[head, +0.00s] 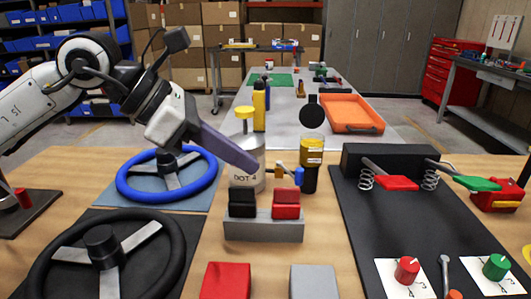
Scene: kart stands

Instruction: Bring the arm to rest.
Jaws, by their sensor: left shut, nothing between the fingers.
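My left arm comes in from the upper left. Its gripper (252,165) points right and down, with the fingers together and nothing between them. The fingertips are in front of or beside the pale DOT 4 bottle (244,182); I cannot tell if they touch it. Below the gripper is a blue steering wheel (130,190) on a blue-grey mat. My right gripper does not show.
A black steering wheel (100,262) lies at the front left. A grey stand (264,230) holds black and red blocks. A black pedal board (372,228) is on the right. An orange tray (352,112) and a yellow bottle (259,100) stand further back.

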